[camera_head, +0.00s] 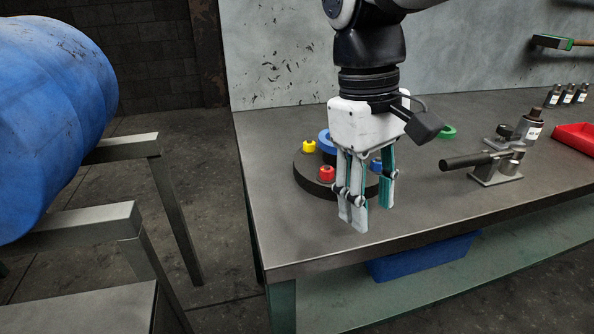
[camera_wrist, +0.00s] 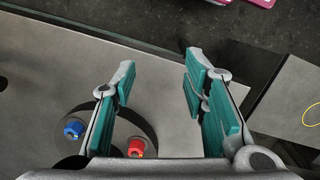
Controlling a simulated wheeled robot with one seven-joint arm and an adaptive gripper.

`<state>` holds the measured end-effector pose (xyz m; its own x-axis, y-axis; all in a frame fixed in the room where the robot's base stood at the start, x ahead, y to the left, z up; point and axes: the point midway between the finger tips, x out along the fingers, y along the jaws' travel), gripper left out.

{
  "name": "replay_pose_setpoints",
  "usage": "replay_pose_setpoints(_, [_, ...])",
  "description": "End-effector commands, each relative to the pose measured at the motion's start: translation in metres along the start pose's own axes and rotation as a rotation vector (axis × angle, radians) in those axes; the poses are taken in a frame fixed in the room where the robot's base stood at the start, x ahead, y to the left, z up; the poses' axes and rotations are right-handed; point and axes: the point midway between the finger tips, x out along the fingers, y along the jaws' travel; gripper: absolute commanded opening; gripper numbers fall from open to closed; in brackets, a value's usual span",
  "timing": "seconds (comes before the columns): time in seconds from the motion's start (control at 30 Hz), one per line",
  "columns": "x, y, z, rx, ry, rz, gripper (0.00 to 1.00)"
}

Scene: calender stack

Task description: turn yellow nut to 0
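The yellow nut (camera_head: 309,146) sits at the left back of a dark round base (camera_head: 304,174) on the table. In the wrist view I cannot see the yellow nut. A red nut (camera_head: 327,173) is at the front of the base, and it also shows in the wrist view (camera_wrist: 136,146). A blue nut (camera_head: 375,165) is at the right, and it also shows in the wrist view (camera_wrist: 73,128). My gripper (camera_head: 370,213) points down in front of the base, apart from the yellow nut. Its fingers are spread with nothing between them, as the wrist view (camera_wrist: 158,88) shows. My gripper hides part of the base.
A green ring (camera_head: 447,132) lies behind. A clamp with a black handle (camera_head: 467,161) and a red bin (camera_head: 576,137) stand to the right. The metal table's (camera_head: 430,218) front is clear. A blue barrel (camera_head: 50,110) is left.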

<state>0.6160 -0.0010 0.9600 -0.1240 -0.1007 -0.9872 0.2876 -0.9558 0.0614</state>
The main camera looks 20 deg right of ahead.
Motion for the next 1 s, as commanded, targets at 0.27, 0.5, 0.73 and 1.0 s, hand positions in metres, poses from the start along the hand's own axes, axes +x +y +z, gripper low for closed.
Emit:
replay_pose_setpoints(0.27, [0.039,-0.008,0.024,0.067,0.033,-0.014,0.40])
replay_pose_setpoints(0.5, [0.057,-0.013,0.037,0.101,0.049,-0.021,0.40])
replay_pose_setpoints(0.73, [0.059,-0.014,0.040,0.108,0.052,-0.024,0.40])
replay_pose_setpoints(1.0, [0.057,-0.013,0.039,0.108,0.052,-0.026,0.40])
